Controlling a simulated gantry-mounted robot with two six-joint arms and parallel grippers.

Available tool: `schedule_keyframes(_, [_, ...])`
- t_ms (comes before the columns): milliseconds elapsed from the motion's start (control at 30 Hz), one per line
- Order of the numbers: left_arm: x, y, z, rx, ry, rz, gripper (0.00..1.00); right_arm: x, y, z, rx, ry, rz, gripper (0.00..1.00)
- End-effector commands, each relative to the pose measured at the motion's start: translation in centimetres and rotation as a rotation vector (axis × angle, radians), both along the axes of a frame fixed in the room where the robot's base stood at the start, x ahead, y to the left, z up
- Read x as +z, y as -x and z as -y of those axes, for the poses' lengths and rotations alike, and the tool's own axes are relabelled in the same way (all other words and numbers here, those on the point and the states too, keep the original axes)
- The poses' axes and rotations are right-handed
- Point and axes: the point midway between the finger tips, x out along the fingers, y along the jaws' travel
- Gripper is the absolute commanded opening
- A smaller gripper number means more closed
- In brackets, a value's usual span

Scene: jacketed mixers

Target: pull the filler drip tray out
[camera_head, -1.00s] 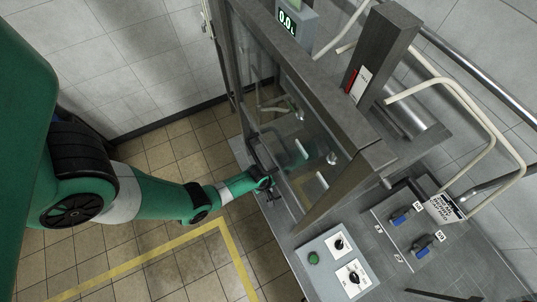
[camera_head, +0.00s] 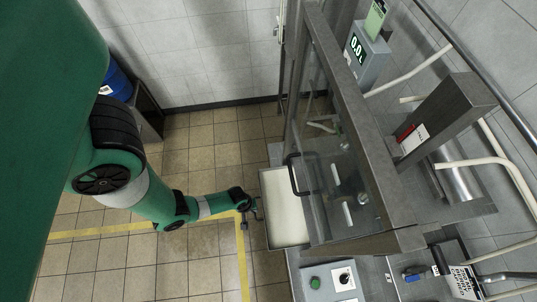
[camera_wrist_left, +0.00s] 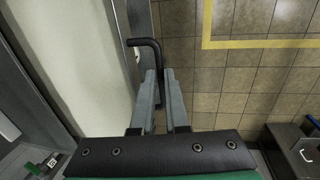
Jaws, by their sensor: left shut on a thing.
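The filler drip tray (camera_head: 285,210) is a shallow, pale tray that sticks out from the left side of the filler, below the glass guard. Its pale inside (camera_wrist_left: 85,65) fills the left of the left wrist view. A dark bent handle (camera_wrist_left: 143,42) stands off the tray's edge. My left gripper (camera_head: 257,209) is at the tray's outer left edge. In the left wrist view its two fingers (camera_wrist_left: 161,78) are shut on the handle bar. My right gripper is in neither view.
The glass guard (camera_head: 335,150) has its own black handle (camera_head: 293,174) just above the tray. A control box with a green button (camera_head: 315,283) stands in front. Tiled floor with a yellow line (camera_head: 243,262) is open to the left. A blue drum (camera_head: 117,78) stands farther back.

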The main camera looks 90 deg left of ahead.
Motion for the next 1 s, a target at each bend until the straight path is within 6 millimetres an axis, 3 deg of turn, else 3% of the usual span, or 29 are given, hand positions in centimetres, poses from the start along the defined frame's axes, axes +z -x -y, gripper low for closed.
schedule_keyframes(433, [-0.1, 0.4, 0.2, -0.013, 0.0, 0.0, 0.0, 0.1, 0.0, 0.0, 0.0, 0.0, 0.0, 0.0])
schedule_keyframes(467, [-0.1, 0.4, 0.2, -0.013, 0.0, -0.001, 0.17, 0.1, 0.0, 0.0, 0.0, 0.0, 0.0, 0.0])
schedule_keyframes(600, [0.0, 0.4, 0.2, -0.012, 0.0, 0.0, 0.42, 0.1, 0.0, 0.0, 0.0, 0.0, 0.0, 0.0])
schedule_keyframes(867, [0.0, 0.3, 0.2, -0.012, 0.0, 0.0, 0.42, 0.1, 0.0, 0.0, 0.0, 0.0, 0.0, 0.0])
schedule_keyframes(1000, [1.3, 0.5, 0.2, -0.011, -0.001, 0.001, 0.42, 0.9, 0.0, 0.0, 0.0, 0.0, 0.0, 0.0])
